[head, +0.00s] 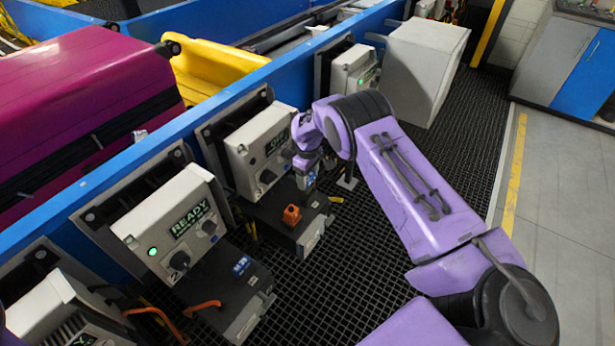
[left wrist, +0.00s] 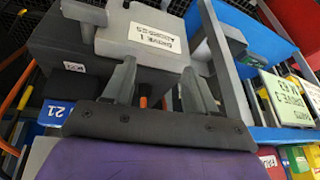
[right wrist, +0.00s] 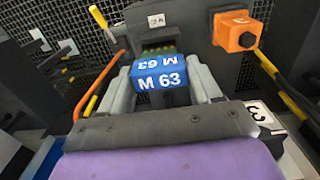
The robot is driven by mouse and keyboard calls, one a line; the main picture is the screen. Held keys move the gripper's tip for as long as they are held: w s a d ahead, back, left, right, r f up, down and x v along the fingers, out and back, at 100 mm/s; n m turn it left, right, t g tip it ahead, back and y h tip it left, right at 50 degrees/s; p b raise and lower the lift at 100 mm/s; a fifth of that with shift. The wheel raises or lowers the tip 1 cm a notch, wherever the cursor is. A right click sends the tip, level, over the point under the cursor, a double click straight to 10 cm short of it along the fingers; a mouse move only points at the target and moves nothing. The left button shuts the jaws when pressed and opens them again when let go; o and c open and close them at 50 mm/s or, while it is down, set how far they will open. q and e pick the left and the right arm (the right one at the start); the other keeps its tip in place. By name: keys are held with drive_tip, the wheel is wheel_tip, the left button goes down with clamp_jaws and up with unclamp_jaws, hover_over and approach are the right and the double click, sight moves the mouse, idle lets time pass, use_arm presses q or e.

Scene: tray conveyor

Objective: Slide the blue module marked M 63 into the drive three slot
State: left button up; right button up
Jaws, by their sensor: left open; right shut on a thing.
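The blue module marked M 63 (right wrist: 160,80) is held between the fingertips of my right gripper (right wrist: 165,88), its lettering facing the right wrist camera. Just beyond it is a dark slot with a row of small contacts (right wrist: 160,47). A gap seems to show between module and slot, but its depth is unclear. A label with a 3 (right wrist: 262,116) is at the lower right. In the head view my right gripper (head: 306,172) is beside the drive unit with the dark display (head: 258,150). My left gripper (left wrist: 160,85) is open and empty, seen only in its own wrist view.
An orange block (right wrist: 237,32) stands right of the slot; it also shows in the head view (head: 291,215). The drive marked 2 (head: 175,225) shows READY with a green light. A grey box labelled drive 1 (left wrist: 150,35) is close to my left fingers.

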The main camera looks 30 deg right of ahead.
sight(311, 186)
drive_tip(key=shift+f+b, duration=1.05)
drive_tip(key=shift+f, duration=0.25)
drive_tip(key=shift+s+d+f+b, duration=0.1)
drive_tip(key=shift+s+f+b, duration=0.05)
drive_tip(key=shift+f+b, duration=0.15)
drive_tip(key=shift+s+d+f+b, duration=0.15)
drive_tip(key=shift+d+f+b, duration=0.05)
drive_tip(key=shift+f+b, duration=0.3)
drive_tip(key=shift+s+d+f, duration=0.1)
drive_tip(key=shift+d+f, duration=0.05)
drive_tip(key=shift+f, duration=0.15)
drive_tip(key=shift+c, duration=0.9)
drive_tip(key=shift+d, duration=0.1)
drive_tip(key=shift+r, duration=0.4)
drive_tip(key=shift+a+r+p, duration=0.4)
drive_tip(key=shift+r+p, duration=0.2)
drive_tip(key=shift+r, duration=0.25)
drive_tip(key=shift+w+a+r+p, duration=0.1)
drive_tip(key=shift+w+r+p, duration=0.3)
drive_tip(key=shift+r+p, duration=0.15)
